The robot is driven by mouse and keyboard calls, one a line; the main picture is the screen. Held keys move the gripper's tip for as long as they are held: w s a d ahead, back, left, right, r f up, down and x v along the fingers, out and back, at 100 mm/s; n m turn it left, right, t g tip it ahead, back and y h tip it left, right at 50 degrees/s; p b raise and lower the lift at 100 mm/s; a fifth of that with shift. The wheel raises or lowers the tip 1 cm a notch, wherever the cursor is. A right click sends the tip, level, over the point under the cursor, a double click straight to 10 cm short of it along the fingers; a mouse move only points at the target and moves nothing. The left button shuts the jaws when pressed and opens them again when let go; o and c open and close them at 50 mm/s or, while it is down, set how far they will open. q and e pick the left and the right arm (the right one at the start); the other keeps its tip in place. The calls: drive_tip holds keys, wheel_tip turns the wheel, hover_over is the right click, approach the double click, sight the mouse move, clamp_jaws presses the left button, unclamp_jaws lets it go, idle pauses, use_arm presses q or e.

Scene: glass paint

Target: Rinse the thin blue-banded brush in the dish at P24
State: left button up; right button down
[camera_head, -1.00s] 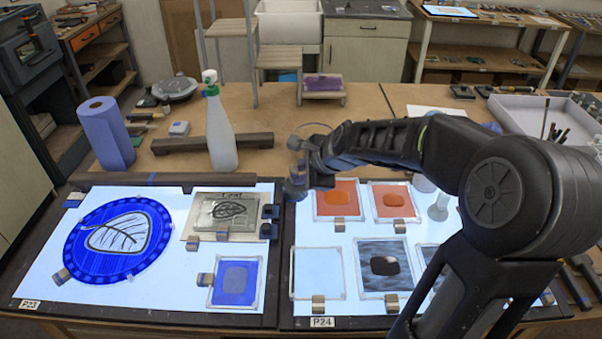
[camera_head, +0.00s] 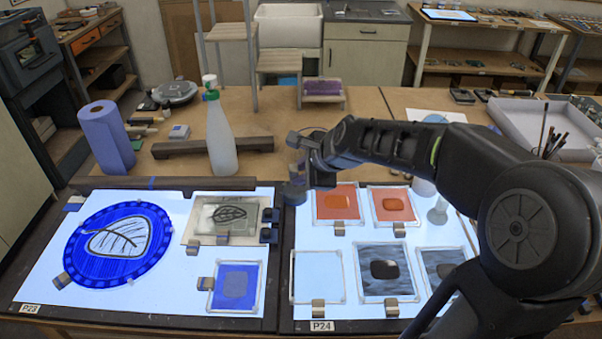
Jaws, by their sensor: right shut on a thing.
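My right gripper (camera_head: 300,172) hangs over the gap between the two light panels, left of the orange glass panes. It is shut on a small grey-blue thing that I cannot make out. The thin blue-banded brush cannot be told apart. The P24 panel (camera_head: 318,248), labelled at its front edge, carries framed orange and grey glass panes. A pale vessel (camera_head: 424,187) stands partly behind my right arm on its right side; I cannot tell whether it is the rinsing dish. My left gripper is not in view.
The P23 panel (camera_head: 60,245) holds a blue leaf roundel (camera_head: 90,270) and smaller panes. A spray bottle (camera_head: 220,140), a blue roll (camera_head: 107,138) and a dark wooden bar (camera_head: 180,149) stand behind. Several brushes (camera_head: 553,144) stand upright at the right by a pale tray (camera_head: 510,127).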

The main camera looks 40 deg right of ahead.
drive_tip(key=shift+r, duration=2.2)
